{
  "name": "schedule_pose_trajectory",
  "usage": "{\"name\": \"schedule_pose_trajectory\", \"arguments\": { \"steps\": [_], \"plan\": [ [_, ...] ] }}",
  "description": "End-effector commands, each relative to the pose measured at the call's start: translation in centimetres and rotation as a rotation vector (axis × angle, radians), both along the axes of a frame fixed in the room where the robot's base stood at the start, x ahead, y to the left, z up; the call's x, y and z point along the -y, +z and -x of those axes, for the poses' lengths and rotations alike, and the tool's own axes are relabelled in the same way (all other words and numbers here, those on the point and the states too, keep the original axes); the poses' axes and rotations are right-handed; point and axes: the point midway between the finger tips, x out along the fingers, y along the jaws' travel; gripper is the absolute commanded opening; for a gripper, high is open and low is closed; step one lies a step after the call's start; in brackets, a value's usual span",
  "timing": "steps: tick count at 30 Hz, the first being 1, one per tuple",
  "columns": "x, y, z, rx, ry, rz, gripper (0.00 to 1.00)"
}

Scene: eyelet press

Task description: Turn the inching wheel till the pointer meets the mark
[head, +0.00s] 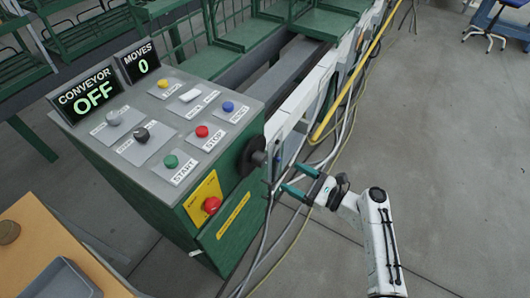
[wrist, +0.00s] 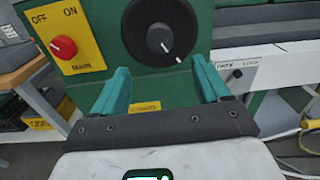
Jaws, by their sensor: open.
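The black inching wheel (head: 252,157) sticks out from the right side of the green control cabinet. In the wrist view the wheel (wrist: 135,28) faces me, with a round hub (wrist: 158,38) at its middle. A short white line (wrist: 166,48) shows at the hub's lower right. Another small white mark (wrist: 178,60) lies further out at the lower right; I cannot tell whether the two meet. My gripper (head: 291,180) is open and empty, its green fingers pointing at the wheel. In the wrist view the gripper (wrist: 160,68) has its fingers apart, below and in front of the wheel, seemingly not touching it.
A red main knob (wrist: 64,47) on a yellow plate sits left of the wheel. The cabinet top (head: 225,85) carries several buttons. Its displays (head: 85,99) read conveyor OFF and moves 0. Cables (head: 300,215) run on the floor near my gripper.

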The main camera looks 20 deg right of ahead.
Motion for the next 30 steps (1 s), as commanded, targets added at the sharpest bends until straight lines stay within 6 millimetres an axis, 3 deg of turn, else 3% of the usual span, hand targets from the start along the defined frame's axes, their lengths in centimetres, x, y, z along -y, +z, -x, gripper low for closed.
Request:
{"name": "schedule_pose_trajectory", "arguments": {
  "steps": [18, 30],
  "plan": [
    [-5.3, -0.1, -7.7, -0.002, 0.0, -0.002, 0.75],
    [-6.0, -0.1, -8.7, -0.001, 0.0, -0.001, 0.75]
  ]
}}
